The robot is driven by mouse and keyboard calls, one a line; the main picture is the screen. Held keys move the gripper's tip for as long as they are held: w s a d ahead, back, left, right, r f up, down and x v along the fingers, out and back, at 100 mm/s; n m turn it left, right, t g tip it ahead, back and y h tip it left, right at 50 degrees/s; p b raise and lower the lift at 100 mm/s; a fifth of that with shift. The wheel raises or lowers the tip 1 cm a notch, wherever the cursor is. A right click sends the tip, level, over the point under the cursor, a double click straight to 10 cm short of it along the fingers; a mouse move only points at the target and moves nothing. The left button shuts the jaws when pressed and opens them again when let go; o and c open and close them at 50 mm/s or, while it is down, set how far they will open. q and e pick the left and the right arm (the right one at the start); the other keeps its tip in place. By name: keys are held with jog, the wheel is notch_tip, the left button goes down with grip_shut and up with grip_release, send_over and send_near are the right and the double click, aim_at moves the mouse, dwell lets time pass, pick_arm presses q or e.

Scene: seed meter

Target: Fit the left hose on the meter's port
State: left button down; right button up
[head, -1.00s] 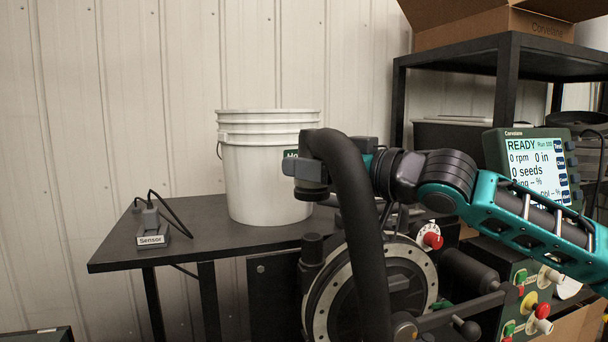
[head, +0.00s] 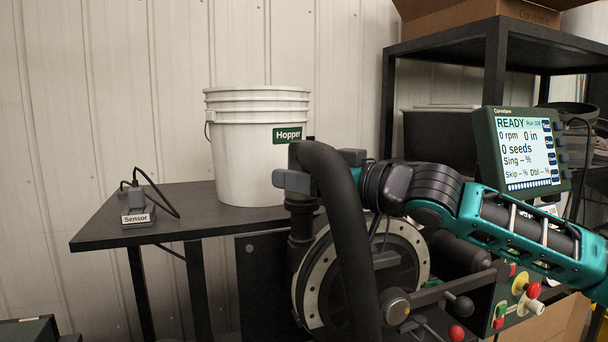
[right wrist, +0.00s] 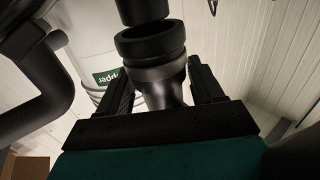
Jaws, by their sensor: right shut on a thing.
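The left hose (head: 345,225) is a thick black tube that arches over at the top and hangs down in front of the meter. My right gripper (head: 297,184) is shut on its cuffed end; the cuff (right wrist: 152,45) shows between the fingers in the right wrist view. The meter (head: 310,290) is a round disc housing with a pale rim. Its black upright port (head: 300,245) stands at the disc's upper left, directly below the hose end. The cuff looks lined up with the port; I cannot tell whether they touch. My left gripper is not in view.
A white hopper bucket (head: 255,150) and a sensor block (head: 138,215) stand on the black table (head: 190,228) behind. A display (head: 525,150) reads READY at right, above a control panel with coloured knobs (head: 533,290). A black shelf (head: 497,40) stands behind it.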

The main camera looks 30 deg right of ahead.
aim_at(318, 210)
jog(key=shift+f+b, duration=1.1)
jog(key=shift+f, duration=0.45)
jog(key=shift+f+b, duration=0.5)
jog(key=shift+b, duration=0.1)
jog(key=shift+s+a+f, duration=0.1)
jog(key=shift+a+f, duration=0.05)
jog(key=shift+f, duration=0.4)
jog(key=o, duration=1.3)
jog(key=shift+r, duration=0.1)
